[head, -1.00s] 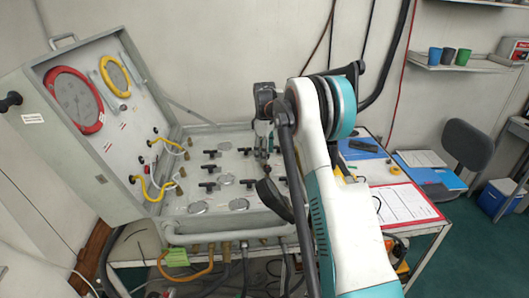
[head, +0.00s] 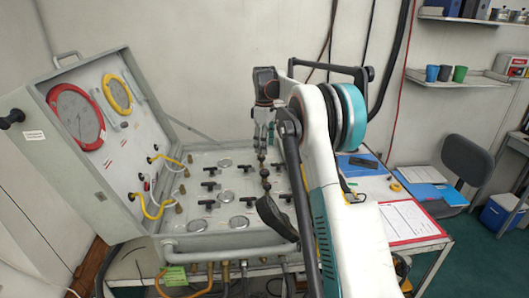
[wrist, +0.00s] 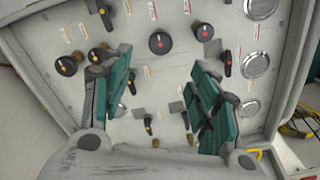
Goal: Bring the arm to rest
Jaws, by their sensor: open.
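My gripper (wrist: 160,110) is open and empty in the wrist view, its two green-padded fingers spread apart above the grey air panel (wrist: 55,50). In the head view my gripper (head: 264,138) hangs over the right part of the panel, partly hidden by my own arm. The panel (head: 188,225) lies in an open grey case with black T-handles and round metal caps. In the wrist view several black knobs, one a round knob with a red centre (wrist: 160,42), lie beyond the fingers. I cannot tell the exact gap between the fingertips and the panel.
A red-edged sheet (head: 405,222) and blue folders lie on the table at right. A chair (head: 467,160) stands beyond. A shelf with cups is at upper right.

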